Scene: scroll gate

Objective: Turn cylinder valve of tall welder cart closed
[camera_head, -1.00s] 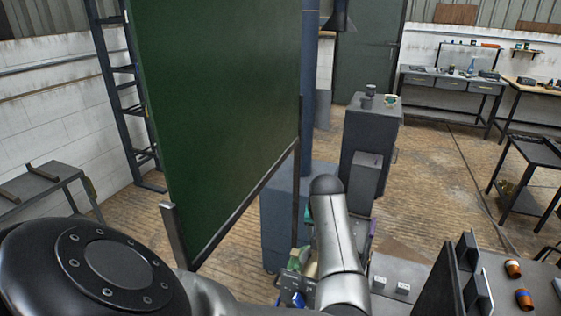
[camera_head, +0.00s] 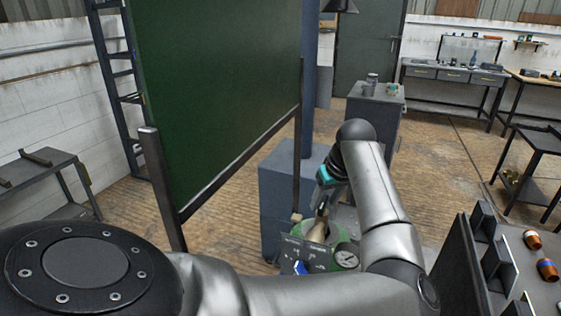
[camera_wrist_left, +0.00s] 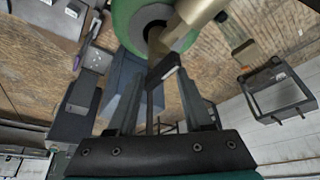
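The cylinder (camera_head: 345,232) is green, with a pale brass-coloured valve (camera_head: 319,228) on its top, low in the middle of the head view. A round gauge (camera_head: 346,258) sits beside it. My left gripper (camera_head: 320,203), with a teal band, points down just above the valve. In the left wrist view the gripper's fingers (camera_wrist_left: 160,82) are apart, with a dark bar of the valve fitting between or just beyond them. Contact cannot be told. The brass valve (camera_wrist_left: 198,14) and green cylinder top (camera_wrist_left: 128,15) are beyond the fingertips. My right gripper is not in view.
A dark green screen (camera_head: 215,90) on a metal frame stands left of my gripper. A blue-grey cabinet (camera_head: 277,190) is beside the cylinder. A dark bench (camera_head: 535,262) with small orange-brown pieces is at the right. Open wooden floor (camera_head: 455,165) lies beyond.

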